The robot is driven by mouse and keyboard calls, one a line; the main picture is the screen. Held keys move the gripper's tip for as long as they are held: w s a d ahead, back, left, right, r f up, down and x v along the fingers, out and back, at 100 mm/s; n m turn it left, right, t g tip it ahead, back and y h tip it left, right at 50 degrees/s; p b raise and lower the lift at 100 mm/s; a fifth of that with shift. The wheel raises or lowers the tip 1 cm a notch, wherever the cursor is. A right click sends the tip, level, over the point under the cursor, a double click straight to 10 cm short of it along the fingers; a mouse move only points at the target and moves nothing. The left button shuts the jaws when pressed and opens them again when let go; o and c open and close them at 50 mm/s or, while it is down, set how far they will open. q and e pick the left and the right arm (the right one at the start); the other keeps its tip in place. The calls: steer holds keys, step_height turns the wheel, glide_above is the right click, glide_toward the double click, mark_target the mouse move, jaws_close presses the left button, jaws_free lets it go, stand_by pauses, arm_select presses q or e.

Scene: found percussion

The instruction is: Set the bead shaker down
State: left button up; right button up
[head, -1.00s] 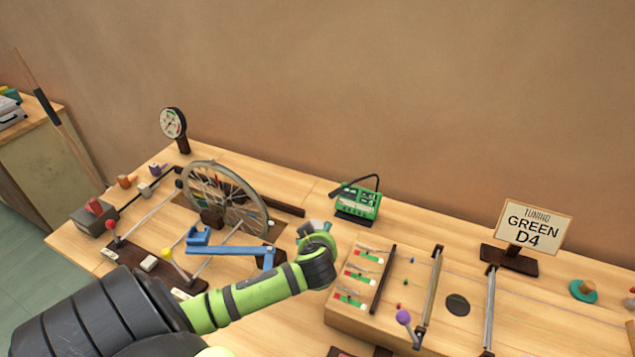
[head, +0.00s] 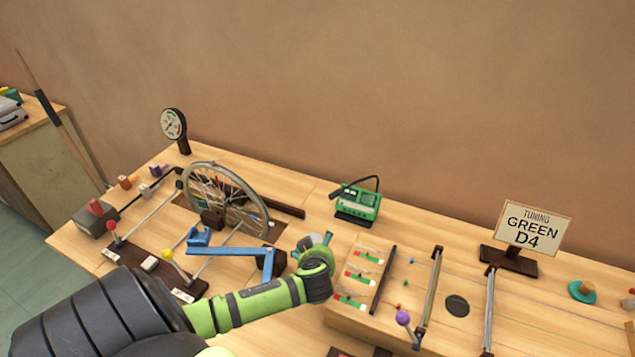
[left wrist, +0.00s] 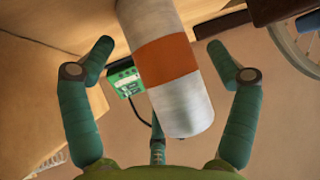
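The bead shaker (left wrist: 178,95) is a white cylinder with an orange band, seen close up in the left wrist view, reaching in from the top edge. My right gripper is not in view.
A green device (head: 357,204) stands behind the gripper. A spoked wheel (head: 228,199) and a blue lever (head: 230,248) are on the left. A stringed board (head: 455,330) lies to the right, with a tuning sign (head: 526,228) reading "GREEN D4" behind it.

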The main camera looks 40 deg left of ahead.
arm_select(q)
steer(key=shift+r, duration=0.25)
steer(key=shift+s+d, duration=0.2)
steer(key=shift+d, duration=0.05)
steer(key=b+v, duration=0.1)
steer(key=v, duration=1)
steer(key=shift+r, duration=0.25)
steer(key=shift+s, duration=0.15)
